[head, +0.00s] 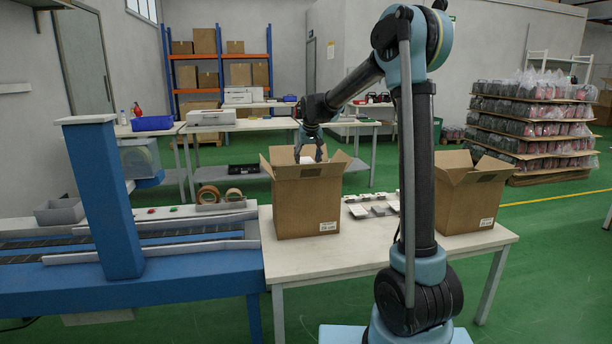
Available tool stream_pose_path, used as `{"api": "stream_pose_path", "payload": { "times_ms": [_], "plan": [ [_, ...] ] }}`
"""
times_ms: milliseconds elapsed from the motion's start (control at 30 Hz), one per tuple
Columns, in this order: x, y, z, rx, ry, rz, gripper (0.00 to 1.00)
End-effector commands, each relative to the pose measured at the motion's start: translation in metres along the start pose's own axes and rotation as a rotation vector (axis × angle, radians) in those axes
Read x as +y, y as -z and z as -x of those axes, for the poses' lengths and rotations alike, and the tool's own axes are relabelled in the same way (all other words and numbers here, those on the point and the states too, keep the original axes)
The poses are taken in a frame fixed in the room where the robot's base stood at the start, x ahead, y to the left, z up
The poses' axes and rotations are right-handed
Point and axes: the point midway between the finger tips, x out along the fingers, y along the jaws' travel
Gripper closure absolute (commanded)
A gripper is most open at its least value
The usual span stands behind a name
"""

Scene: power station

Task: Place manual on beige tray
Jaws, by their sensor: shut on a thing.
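My gripper (309,156) points down into the mouth of an open cardboard box (306,203) on the pale table. It is shut on a small whitish thing (306,160), which seems to be the manual. The thing is mostly hidden by the fingers and the box flaps, so its shape and whether it touches the box cannot be told. I cannot make out a beige tray with certainty. A greyish tray (59,212) stands on the left end of the blue conveyor.
Several small white and grey packs (372,206) lie right of the box, partly behind my arm. A second open box (471,195) stands at the table's right. The table's front right is bare.

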Motion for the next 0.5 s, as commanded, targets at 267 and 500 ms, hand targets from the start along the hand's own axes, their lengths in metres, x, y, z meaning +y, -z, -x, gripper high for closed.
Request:
{"api": "stream_pose_path", "payload": {
  "times_ms": [267, 500],
  "plan": [
    [-0.007, -0.008, -0.02, 0.0, 0.003, 0.007, 0.61],
    [-0.008, -0.019, -0.047, 0.0, 0.003, 0.008, 0.61]
  ]
}}
